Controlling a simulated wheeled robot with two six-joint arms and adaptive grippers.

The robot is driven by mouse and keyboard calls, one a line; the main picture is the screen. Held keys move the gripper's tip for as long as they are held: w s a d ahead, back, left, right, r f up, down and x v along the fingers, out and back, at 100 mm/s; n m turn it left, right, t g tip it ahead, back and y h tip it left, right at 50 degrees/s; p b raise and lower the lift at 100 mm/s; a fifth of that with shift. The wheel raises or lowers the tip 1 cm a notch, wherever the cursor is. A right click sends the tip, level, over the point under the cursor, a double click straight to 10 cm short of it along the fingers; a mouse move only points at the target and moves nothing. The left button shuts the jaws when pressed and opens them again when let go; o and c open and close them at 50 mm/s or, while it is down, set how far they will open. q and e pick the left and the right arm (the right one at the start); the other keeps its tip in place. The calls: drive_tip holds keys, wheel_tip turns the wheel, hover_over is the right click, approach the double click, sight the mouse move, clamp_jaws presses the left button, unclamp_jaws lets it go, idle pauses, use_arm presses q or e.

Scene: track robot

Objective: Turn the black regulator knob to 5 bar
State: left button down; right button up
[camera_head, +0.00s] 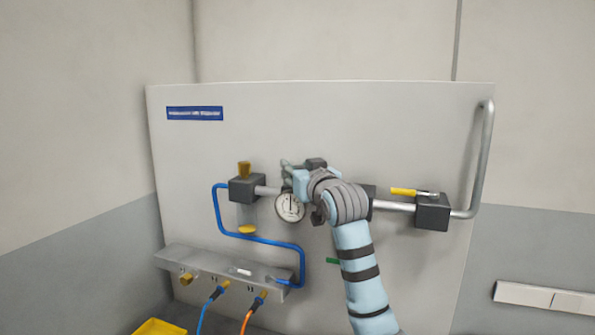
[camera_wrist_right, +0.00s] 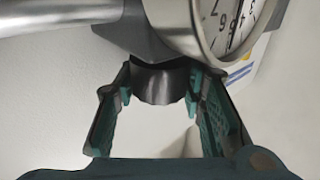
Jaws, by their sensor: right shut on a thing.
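The black regulator knob (camera_wrist_right: 160,84) shows in the wrist view below a dark grey regulator body, between the two teal fingers of my right gripper (camera_wrist_right: 158,90). The gripper is shut on the knob, with a finger on each side. In the head view my right gripper (camera_head: 288,178) is at the regulator, and my wrist hides the knob. The round white pressure gauge (camera_head: 290,207) is just below the gripper, its dark needle roughly upright. Part of its dial (camera_wrist_right: 222,20) shows in the wrist view, too partial to read surely. My left gripper is not in view.
A metal pipe (camera_head: 393,206) runs right to a valve with a yellow lever (camera_head: 404,192). A dark filter unit (camera_head: 247,188) with a blue hose (camera_head: 221,210) is left of the gauge. A grey manifold (camera_head: 216,264) with hoses sits lower left.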

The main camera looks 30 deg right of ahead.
drive_tip(key=o, duration=1.2)
drive_tip(key=shift+s, duration=0.1)
drive_tip(key=s, duration=0.4)
drive_tip(key=s+a, duration=0.1)
drive_tip(key=s, duration=0.3)
drive_tip(key=s+a, duration=0.1)
drive_tip(key=s, duration=0.2)
drive_tip(key=shift+s, duration=0.4)
